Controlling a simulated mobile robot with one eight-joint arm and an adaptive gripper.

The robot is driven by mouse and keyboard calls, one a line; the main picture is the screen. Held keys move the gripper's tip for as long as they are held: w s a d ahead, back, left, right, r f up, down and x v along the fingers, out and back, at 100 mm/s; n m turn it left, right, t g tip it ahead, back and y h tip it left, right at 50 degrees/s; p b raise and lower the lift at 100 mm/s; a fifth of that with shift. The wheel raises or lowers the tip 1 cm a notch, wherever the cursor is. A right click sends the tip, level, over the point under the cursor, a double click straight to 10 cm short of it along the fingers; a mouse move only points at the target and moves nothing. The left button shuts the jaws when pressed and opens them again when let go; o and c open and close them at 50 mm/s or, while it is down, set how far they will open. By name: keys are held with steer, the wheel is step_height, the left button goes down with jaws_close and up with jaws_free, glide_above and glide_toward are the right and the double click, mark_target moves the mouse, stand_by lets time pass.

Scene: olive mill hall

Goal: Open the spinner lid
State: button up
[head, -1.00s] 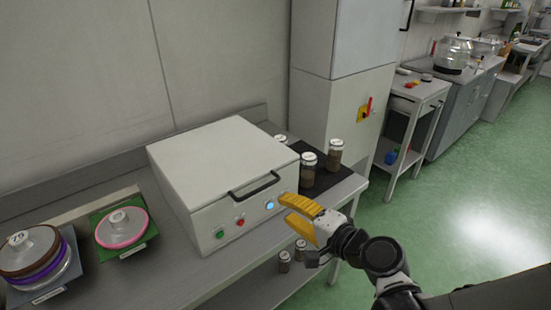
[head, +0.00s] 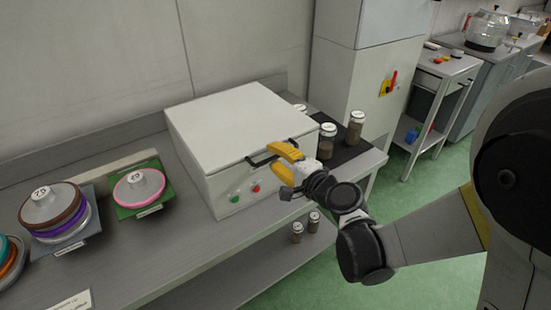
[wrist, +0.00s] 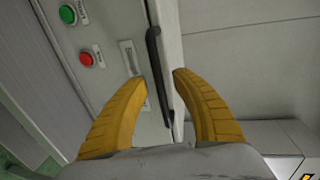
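The spinner (head: 222,190) is a white box on the steel bench, with its flat lid (head: 235,125) shut. A black bar handle (head: 258,160) runs along the front edge of the lid; it also shows in the wrist view (wrist: 154,70). My gripper (head: 278,154) has yellow fingers and is at the right part of the handle. In the wrist view my gripper (wrist: 160,85) is open, with one finger on each side of the handle's line. The handle's lower end lies between the fingertips, and I cannot tell if they touch it.
A green button (wrist: 67,14) and a red button (wrist: 86,59) are on the front panel. Jars (head: 355,128) stand on a dark mat right of the spinner. Rotor discs on a green plate (head: 165,196) and a grey plate (head: 92,225) lie to the left. More jars stand on the lower shelf.

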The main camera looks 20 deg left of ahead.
jaws_close()
